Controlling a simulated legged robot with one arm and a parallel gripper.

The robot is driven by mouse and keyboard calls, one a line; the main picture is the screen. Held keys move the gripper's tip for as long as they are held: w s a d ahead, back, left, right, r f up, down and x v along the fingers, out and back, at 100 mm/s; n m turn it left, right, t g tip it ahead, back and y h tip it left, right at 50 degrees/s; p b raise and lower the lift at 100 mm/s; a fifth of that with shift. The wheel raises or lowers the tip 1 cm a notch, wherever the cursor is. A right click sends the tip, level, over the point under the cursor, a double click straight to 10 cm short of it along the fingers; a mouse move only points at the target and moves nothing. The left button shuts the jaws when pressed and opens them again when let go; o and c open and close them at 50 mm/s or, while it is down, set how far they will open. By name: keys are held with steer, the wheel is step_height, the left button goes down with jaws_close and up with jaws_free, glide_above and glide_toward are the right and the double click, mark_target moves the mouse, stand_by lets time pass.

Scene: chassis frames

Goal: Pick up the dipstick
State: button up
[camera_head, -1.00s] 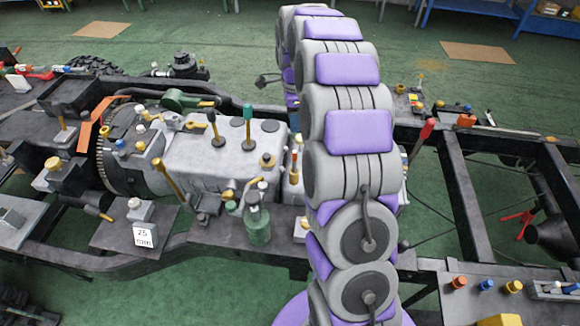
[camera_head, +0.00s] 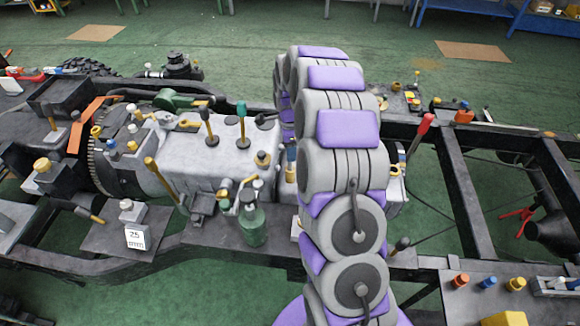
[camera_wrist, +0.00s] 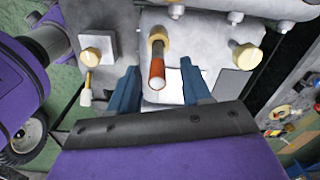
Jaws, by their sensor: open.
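In the wrist view, a slim rod with an orange-red grip, a white end and a yellow collar (camera_wrist: 157,72), which looks like the dipstick, points toward the camera. My gripper (camera_wrist: 160,66) is open, with one blue finger on each side of the rod's grip. Neither finger visibly touches it. How deep the fingers reach around it I cannot tell. In the head view, my arm hides my gripper, and I cannot make out this rod for certain.
Yellow knobs (camera_wrist: 97,58) and (camera_wrist: 246,55) stand either side of the rod. In the head view, a green bottle (camera_head: 252,222) stands left of my arm, near the grey engine block (camera_head: 222,160). A red-tipped lever (camera_head: 421,133) rises to its right.

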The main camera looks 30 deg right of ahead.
mark_target(290, 165)
step_height(290, 165, down, 3)
steer(key=shift+f+b, duration=0.1)
steer(key=shift+b, duration=0.2)
steer(key=shift+s, duration=0.1)
jaws_close()
stand_by(0.4)
